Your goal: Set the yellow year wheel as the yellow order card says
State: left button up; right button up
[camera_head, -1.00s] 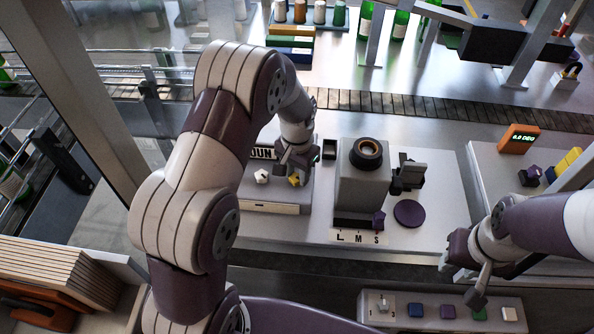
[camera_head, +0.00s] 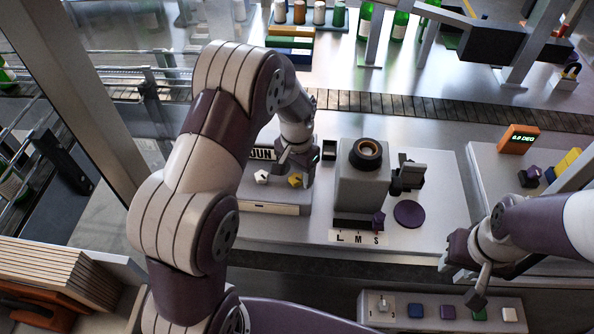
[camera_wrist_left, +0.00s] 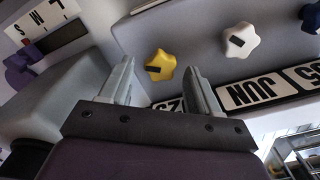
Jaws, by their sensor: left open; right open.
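The yellow year wheel (camera_wrist_left: 160,66) is a star-shaped knob with a dark mark. It lies beside the white wheel (camera_wrist_left: 240,41) on the grey date unit, and it also shows in the head view (camera_head: 295,180). My left gripper (camera_wrist_left: 160,75) is open, with its fingertips near the yellow wheel, one on each side in the wrist view. Whether they touch it is unclear. My right gripper (camera_head: 461,262) is open and empty at the right. I cannot make out a yellow order card.
A grey press (camera_head: 362,185) with a purple knob and an L M S scale (camera_head: 358,238) stands right of the date unit. A row of coloured buttons (camera_head: 447,312) lies at the front. An orange display (camera_head: 518,139) stands at the right.

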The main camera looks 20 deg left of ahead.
aim_at(297, 177)
pick_arm(q)
notch_tip(297, 177, up, 13)
jog(key=shift+f, duration=0.2)
dwell(0.3)
